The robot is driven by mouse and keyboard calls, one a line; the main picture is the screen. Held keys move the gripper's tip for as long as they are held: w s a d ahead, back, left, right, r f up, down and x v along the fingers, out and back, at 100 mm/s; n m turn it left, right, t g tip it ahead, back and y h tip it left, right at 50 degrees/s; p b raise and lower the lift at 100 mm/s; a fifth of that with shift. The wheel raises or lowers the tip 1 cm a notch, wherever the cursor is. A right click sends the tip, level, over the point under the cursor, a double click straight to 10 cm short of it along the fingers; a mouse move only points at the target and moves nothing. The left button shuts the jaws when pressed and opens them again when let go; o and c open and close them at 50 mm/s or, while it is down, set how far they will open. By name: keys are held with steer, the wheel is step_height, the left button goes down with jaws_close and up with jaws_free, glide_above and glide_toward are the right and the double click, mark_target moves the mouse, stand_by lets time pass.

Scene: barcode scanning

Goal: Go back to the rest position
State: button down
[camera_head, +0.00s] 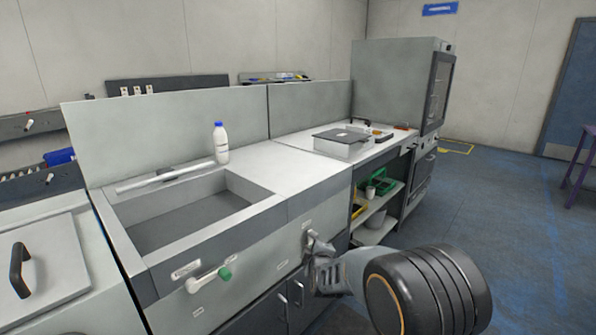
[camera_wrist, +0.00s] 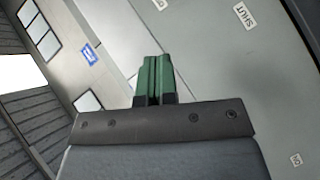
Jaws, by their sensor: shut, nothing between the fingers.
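My gripper (camera_wrist: 153,80) shows in the wrist view with its two green fingers together and nothing between them. In the head view my arm reaches in from the lower right, and the gripper end is near the front panel of the counter. The fingertips are hard to make out there. A white bottle with a blue cap (camera_head: 221,143) stands upright on the counter behind the sink, well away from my gripper. No barcode scanner can be made out.
The steel counter (camera_head: 275,160) has a sink basin (camera_head: 190,212) on the left. A lever with a green knob (camera_head: 224,273) sticks out from the front panel. A grey box (camera_head: 343,143) sits on the right part, beside a tall oven cabinet (camera_head: 397,85). The blue floor (camera_head: 500,220) at right is open.

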steer(key=s+d+r+m+g+p, duration=0.2)
steer(key=s+r+m+p, duration=0.1)
steer(key=s+r+p, duration=0.3)
steer(key=s+d+r+m+g+p, duration=0.2)
steer(key=s+r+m+g+p, duration=0.15)
steer(key=r, duration=0.55)
steer(key=s+d+r+m+g+p, duration=0.2)
steer(key=s+d+r+m+p, duration=0.1)
steer(key=s, duration=0.6)
steer(key=s+d+r+m+g+h+p, duration=0.1)
steer(key=s+d+r+m+g+p, duration=0.2)
steer(key=s, duration=0.7)
step_height(320, 180, up, 3)
steer(key=m+p, duration=0.2)
steer(key=p, duration=0.1)
steer(key=shift+d, duration=0.15)
steer(key=shift+g, duration=0.25)
